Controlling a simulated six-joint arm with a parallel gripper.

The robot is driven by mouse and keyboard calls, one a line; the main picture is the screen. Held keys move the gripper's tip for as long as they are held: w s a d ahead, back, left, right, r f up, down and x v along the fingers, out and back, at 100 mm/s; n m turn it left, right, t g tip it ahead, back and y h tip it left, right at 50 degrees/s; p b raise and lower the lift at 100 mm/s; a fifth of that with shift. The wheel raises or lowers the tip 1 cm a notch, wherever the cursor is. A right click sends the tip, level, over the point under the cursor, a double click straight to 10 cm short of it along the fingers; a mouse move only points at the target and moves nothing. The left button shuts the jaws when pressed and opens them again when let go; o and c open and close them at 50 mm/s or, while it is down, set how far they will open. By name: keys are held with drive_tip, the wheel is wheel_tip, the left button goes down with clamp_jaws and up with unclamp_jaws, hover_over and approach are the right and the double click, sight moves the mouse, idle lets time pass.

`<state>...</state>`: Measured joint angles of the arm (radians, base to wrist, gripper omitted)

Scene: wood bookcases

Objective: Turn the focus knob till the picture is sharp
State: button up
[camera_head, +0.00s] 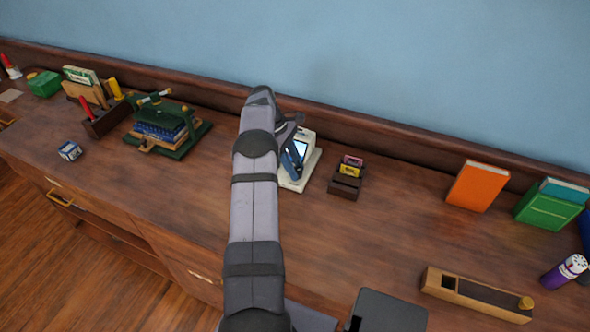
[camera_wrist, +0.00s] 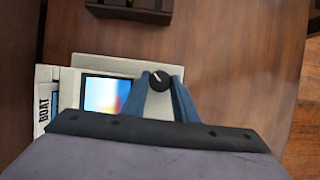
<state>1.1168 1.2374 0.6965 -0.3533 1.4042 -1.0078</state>
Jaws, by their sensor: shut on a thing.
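The viewer (camera_wrist: 108,66) is a pale cream device lying on the wooden counter. Its lit screen (camera_wrist: 104,95) shows a blurred patch of blue, white and orange, with no clear shapes. The black focus knob (camera_wrist: 159,79) with a white pointer line sits on the viewer to the right of the screen. My gripper (camera_wrist: 160,88) has its two blue fingers on either side of the knob and is shut on it. In the head view the viewer (camera_head: 308,170) is partly hidden behind my arm, and the knob is hidden there.
A label reading "BOAT" (camera_wrist: 43,108) shows at the viewer's left side. A dark holder (camera_head: 345,184) with small colored items stands right of the viewer. A green press (camera_head: 168,128) stands to the left. Bare counter (camera_head: 395,230) lies to the right.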

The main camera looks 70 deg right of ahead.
drive_tip(key=shift+m+y, duration=0.3)
drive_tip(key=shift+m, duration=0.4)
drive_tip(key=o, duration=1.1)
drive_tip(key=shift+c, duration=0.2)
drive_tip(key=shift+n, duration=0.3)
